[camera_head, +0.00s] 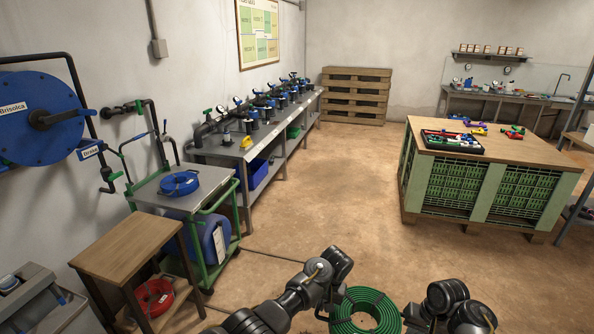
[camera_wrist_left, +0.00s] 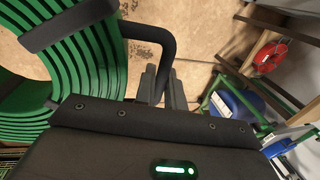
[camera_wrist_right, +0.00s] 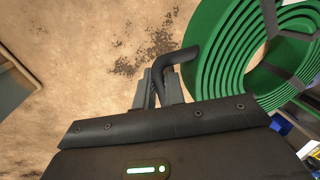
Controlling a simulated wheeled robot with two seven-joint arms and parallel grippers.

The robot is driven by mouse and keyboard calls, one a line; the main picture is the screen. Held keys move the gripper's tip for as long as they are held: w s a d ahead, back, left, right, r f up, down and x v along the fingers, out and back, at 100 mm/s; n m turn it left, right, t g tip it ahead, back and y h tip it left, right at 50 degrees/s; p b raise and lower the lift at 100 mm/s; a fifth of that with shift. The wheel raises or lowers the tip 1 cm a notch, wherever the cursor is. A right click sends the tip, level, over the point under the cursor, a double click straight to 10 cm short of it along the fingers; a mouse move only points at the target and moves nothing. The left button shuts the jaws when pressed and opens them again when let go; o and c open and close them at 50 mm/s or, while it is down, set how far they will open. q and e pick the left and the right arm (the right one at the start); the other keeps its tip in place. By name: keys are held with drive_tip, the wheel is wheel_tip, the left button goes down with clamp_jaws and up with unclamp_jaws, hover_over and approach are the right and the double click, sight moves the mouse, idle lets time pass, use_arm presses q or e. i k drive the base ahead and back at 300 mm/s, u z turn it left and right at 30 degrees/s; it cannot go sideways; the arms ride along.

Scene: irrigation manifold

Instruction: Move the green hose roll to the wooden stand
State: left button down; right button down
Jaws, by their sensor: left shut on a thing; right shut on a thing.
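The green hose roll (camera_head: 347,324) hangs at the bottom of the head view, between my two arms. It has black straps and black handles. My left gripper (camera_wrist_left: 161,84) is shut on one black handle of the roll in the left wrist view. My right gripper (camera_wrist_right: 160,84) is shut on the other black handle in the right wrist view. The wooden stand (camera_head: 125,245) is at the lower left of the head view, to the left of the roll. Its top is bare.
A red hose roll (camera_head: 153,297) lies on the stand's lower shelf. A green-framed cart (camera_head: 205,201) with a blue hose roll (camera_head: 179,183) stands behind the stand. A grey container (camera_head: 35,298) is at the far left. A large crate table (camera_head: 485,148) stands right. The middle floor is clear.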

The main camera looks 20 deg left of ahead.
sight(129, 240)
drive_tip(key=u, duration=0.15)
drive_tip(key=i, duration=1.15)
drive_tip(key=u, duration=0.65)
drive_tip(key=i, duration=0.85)
drive_tip(key=u, duration=1.35)
drive_tip(key=i, duration=0.7)
drive_tip(key=u, duration=0.85)
drive_tip(key=i, duration=0.3)
drive_tip(key=u, duration=0.1)
